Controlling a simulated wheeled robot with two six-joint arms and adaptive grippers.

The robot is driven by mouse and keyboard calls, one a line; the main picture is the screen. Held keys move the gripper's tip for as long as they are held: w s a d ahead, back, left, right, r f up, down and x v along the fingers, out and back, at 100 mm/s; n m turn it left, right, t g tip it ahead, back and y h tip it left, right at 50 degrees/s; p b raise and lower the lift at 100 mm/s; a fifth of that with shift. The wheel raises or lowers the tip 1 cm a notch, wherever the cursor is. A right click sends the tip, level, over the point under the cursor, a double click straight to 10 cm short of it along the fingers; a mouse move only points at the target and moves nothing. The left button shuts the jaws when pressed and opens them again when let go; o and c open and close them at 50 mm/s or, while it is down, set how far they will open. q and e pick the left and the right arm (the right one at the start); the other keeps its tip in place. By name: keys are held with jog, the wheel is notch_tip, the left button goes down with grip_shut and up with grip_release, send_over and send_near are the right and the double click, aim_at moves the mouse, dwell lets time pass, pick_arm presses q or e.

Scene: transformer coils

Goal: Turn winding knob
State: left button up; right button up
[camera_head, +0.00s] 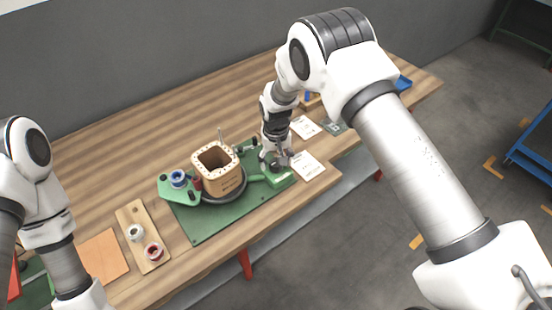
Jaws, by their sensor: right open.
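The winding machine stands on a green base plate (203,228) on the wooden table. A brown square coil former (220,172) with a ring of holes in its top sits on its dark round turntable. At the right end of the machine is a green gear housing (279,178). My right gripper (276,167) points down right over this housing, with its jaws open. The winding knob is mostly hidden by the gripper, and I cannot tell whether the fingers touch it. My left arm shows at the left edge; its gripper is out of view.
White cards (307,166) lie right of the gripper.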

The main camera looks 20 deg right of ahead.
jog(key=c, duration=1.1)
jog(key=shift+c, duration=0.2)
jog(key=shift+s+n, duration=0.1)
jog(key=shift+n, duration=1.2)
jog(key=shift+n+b, duration=0.3)
jog(key=shift+n, duration=1.1)
jog(key=o, duration=1.1)
jog(key=shift+o, duration=0.2)
